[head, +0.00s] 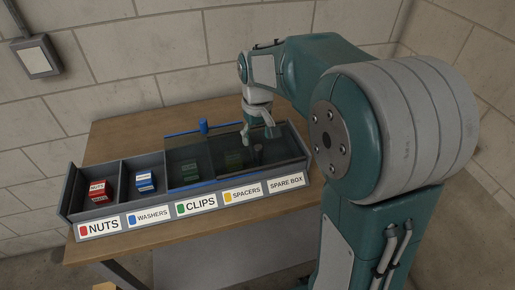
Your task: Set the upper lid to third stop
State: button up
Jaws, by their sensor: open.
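A long grey box with labelled compartments (71,209) stands on the table. A clear tinted lid with blue edges (206,184) lies over the CLIPS compartment and seems to reach over part of SPACERS. A blue upright knob (204,126) stands at its back edge. A second dark tinted lid (285,150) seems to cover the right end, around SPARE BOX, with a dark knob (257,151) on it. My gripper (261,138) is open and points down above the right part of the box, close to the dark knob. I cannot tell whether it touches anything.
Red boxes (98,190) sit in NUTS and blue-and-white boxes (145,181) in WASHERS, both uncovered. Green items (190,169) show dimly under the blue-edged lid. The wooden table (112,130) is bare behind and left of the box. A block wall stands behind.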

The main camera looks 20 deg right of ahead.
aim_at(260, 146)
jog(key=f, duration=0.2)
jog(key=d+f, duration=0.1)
jog(key=f, duration=0.1)
jog(key=shift+f, duration=0.1)
jog(key=shift+a+f, duration=0.1)
jog(key=shift+f, duration=0.2)
jog(key=shift+a+f, duration=0.2)
jog(key=shift+a, duration=0.25)
jog(key=shift+d, duration=0.2)
grip_shut()
